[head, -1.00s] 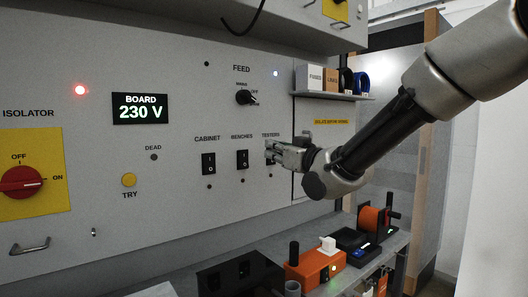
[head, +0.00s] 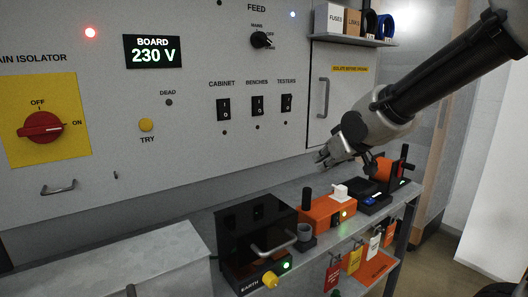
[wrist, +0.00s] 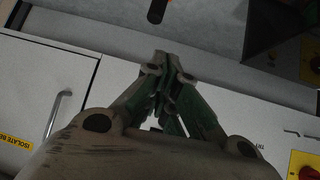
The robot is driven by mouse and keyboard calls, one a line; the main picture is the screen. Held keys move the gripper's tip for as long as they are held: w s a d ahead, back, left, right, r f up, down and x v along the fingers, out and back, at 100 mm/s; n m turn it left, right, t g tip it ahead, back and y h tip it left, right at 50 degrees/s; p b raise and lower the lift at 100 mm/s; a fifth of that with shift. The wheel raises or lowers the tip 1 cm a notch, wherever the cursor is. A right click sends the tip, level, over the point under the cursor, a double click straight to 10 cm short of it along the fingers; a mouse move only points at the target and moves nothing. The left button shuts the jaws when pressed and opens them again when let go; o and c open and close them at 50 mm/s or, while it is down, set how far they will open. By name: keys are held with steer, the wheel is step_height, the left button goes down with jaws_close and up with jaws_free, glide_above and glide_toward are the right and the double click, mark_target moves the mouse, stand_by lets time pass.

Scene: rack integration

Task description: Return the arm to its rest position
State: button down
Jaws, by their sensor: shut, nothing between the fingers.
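My gripper (head: 323,157) is at the end of my arm, which reaches in from the upper right in the head view. It hangs in front of the panel, below the small cabinet door and above the shelf with the devices. In the wrist view my gripper (wrist: 163,62) has its fingers together with nothing between them. It looks apart from the panel and the shelf.
A grey panel carries a red isolator knob (head: 41,127), a 230 V display (head: 153,52) and black switches (head: 257,106). Below stand a black box (head: 243,226), an orange device (head: 327,215) and an orange spool (head: 384,169). Tags hang at the shelf front (head: 354,259). Floor shows at right.

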steer(key=s+d+m+g+h, duration=0.4)
steer(key=s+d+m, duration=0.1)
steer(key=s+d, duration=1.4)
steer(key=s, duration=0.4)
steer(key=shift+s+d+f+m+g, duration=0.2)
steer(key=shift+s+d+m+g, duration=0.1)
steer(key=shift+s+d+g, duration=0.1)
stand_by(0.4)
